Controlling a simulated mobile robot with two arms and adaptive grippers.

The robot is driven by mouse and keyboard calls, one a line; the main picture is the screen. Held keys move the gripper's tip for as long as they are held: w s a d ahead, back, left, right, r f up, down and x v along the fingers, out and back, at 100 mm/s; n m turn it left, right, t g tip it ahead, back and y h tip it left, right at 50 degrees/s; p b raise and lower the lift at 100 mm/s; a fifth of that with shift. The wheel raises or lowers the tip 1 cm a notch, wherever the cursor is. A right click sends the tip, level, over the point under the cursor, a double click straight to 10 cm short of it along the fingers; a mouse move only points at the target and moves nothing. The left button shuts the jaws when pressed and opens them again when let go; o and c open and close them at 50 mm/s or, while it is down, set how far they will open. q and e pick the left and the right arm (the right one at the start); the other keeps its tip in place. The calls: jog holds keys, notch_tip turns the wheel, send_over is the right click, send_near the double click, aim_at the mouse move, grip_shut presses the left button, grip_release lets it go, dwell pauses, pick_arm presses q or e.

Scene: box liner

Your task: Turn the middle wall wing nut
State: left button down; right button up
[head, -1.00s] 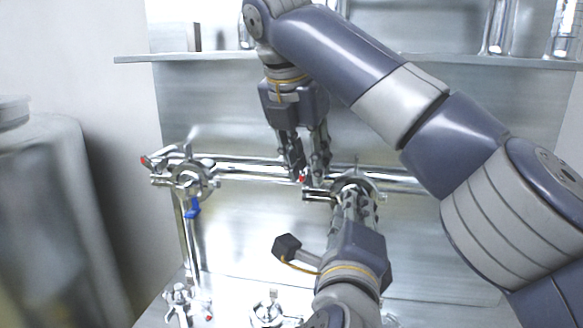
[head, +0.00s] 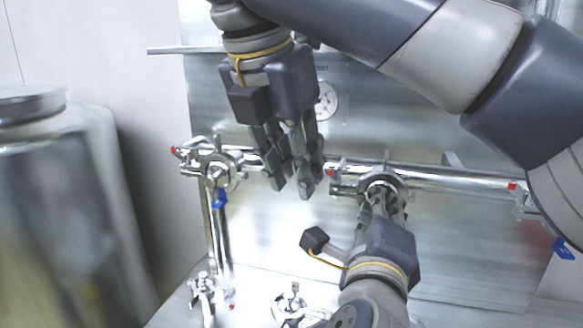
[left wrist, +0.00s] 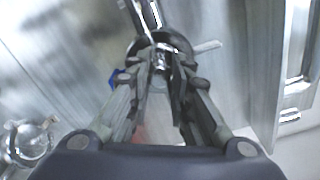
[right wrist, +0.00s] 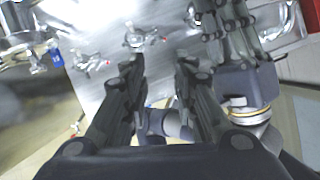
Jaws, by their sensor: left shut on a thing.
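The middle wall clamp (head: 381,184) sits on the horizontal steel pipe. Its wing nut (head: 333,174), with a red tip, sticks out to the left and is in clear view. My left gripper (head: 384,192) reaches up from below and is shut on the middle clamp fitting; the left wrist view shows its fingers closed against the round fitting (left wrist: 161,48). My right gripper (head: 291,190) hangs down from above, left of the wing nut and apart from it. Its fingers are spread with nothing between them, as the right wrist view (right wrist: 160,70) also shows.
A left wall clamp (head: 217,172) with a blue handle (head: 220,198) is on the same pipe. Lower fittings (head: 204,290) stand below. A large metal tank (head: 70,200) fills the left side. A shelf edge (head: 170,50) runs behind my right arm.

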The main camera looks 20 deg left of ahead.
jog(key=shift+s+a, duration=0.1)
jog(key=shift+s, duration=0.2)
